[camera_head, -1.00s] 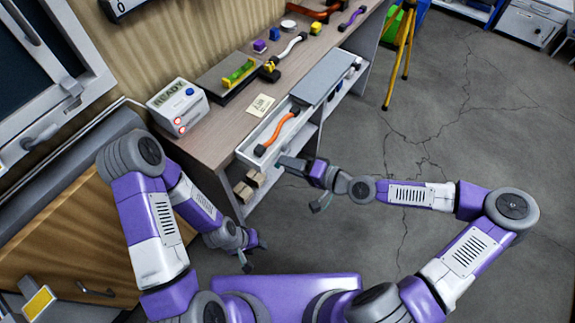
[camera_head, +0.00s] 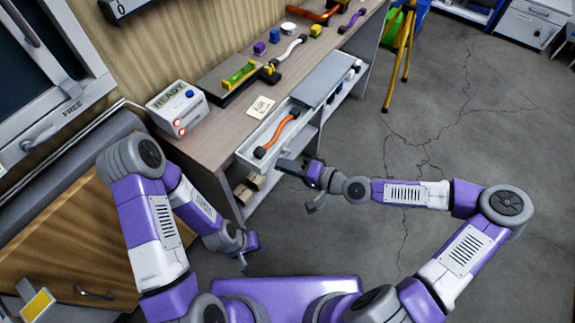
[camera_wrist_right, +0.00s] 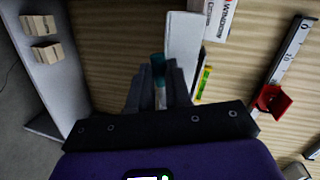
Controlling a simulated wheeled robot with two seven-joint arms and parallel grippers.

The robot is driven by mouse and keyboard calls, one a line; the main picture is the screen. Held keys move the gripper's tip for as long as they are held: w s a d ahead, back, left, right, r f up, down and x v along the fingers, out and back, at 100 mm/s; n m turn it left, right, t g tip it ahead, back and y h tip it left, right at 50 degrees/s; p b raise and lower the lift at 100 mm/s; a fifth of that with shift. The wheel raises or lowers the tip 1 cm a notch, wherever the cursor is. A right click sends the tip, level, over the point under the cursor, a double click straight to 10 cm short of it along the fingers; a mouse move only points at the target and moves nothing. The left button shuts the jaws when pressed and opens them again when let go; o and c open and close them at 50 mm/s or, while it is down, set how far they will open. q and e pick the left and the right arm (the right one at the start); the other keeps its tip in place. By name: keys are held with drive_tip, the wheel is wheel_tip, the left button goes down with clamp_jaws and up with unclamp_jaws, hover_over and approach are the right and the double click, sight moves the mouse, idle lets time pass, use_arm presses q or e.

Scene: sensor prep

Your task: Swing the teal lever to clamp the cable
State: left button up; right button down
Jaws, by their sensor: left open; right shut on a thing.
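A teal piece (camera_wrist_right: 158,66) with a paler part below it stands between the fingers of my right gripper (camera_wrist_right: 160,88) in the right wrist view, and the gripper is shut on it. Whether it is the lever cannot be told. In the head view my right gripper (camera_head: 288,166) is at the front of an open white tray, its grip unclear. An orange cable (camera_head: 277,134) with dark ends lies in that tray. A white cable (camera_head: 290,48) lies on the bench beside a black-and-yellow fixture (camera_head: 269,72). My left gripper (camera_head: 243,258) is open and empty, low beside the bench.
The bench (camera_head: 212,148) carries a "READY" box (camera_head: 178,108), a dark plate with a green-yellow piece (camera_head: 238,76), a paper card (camera_head: 261,106) and small blocks. Wooden blocks (camera_head: 250,187) sit on a shelf below. The floor at right is clear up to a yellow tripod (camera_head: 403,45).

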drive_tip(key=shift+r+m+g+y+p, duration=0.4)
drive_tip(key=shift+r+m+p, duration=0.15)
drive_tip(key=shift+m+p, duration=0.8)
drive_tip(key=c, duration=1.1)
unclamp_jaws()
drive_tip(key=shift+d, duration=0.15)
drive_tip(key=p+v, duration=0.1)
drive_tip(key=v, duration=0.6)
drive_tip(key=shift+s+d+p, duration=0.1)
drive_tip(key=shift+s+p, duration=0.05)
drive_tip(key=shift+p, duration=0.2)
